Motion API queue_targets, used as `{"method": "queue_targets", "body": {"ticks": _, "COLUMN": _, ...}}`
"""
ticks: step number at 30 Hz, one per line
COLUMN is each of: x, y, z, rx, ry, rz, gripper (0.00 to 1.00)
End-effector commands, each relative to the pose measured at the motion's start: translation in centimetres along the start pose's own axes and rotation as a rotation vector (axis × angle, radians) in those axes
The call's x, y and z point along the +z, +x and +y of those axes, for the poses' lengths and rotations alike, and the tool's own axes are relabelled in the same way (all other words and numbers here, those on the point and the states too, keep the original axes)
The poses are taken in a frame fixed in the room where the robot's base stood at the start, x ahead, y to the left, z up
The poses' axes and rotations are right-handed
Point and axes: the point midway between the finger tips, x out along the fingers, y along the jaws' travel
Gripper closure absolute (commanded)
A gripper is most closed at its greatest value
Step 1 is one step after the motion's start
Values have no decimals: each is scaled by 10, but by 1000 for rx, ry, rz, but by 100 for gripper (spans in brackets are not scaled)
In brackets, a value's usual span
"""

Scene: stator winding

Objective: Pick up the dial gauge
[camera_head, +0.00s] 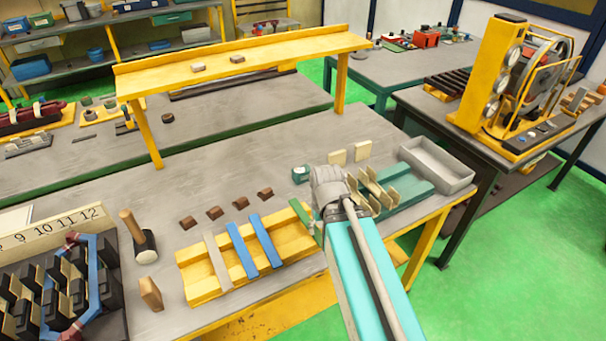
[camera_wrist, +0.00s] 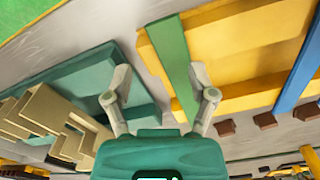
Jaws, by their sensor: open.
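I cannot make out a loose dial gauge with certainty in either view. A small teal block (camera_head: 301,174) stands on the bench just left of my wrist; its face is too small to read. My gripper is at the end of the teal arm over the bench, and its fingers are hidden in the head view. In the wrist view my gripper (camera_wrist: 160,85) is open, with its two grey fingers spread and nothing between them. It is above the gap between the yellow tray (camera_wrist: 245,50) and the teal tray (camera_wrist: 75,82).
The yellow tray (camera_head: 192,290) holds grey, blue and green strips. Wooden pieces stand in the teal tray (camera_head: 408,187). A grey bin (camera_head: 437,166), a hammer (camera_head: 145,250) and brown blocks are nearby. A yellow shelf (camera_head: 240,62) spans the bench. A yellow machine with round dials (camera_head: 490,75) stands right.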

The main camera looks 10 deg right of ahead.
Motion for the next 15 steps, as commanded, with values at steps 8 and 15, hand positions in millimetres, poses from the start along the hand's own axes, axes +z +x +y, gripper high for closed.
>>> {"method": "queue_targets", "body": {"ticks": 8, "x": -42, "y": -15, "z": -9, "rx": 0, "ry": 155, "rz": 0, "gripper": 0}}
{"method": "queue_targets", "body": {"ticks": 15, "x": -120, "y": -40, "z": -10, "rx": 0, "ry": 465, "rz": 0, "gripper": 0}}
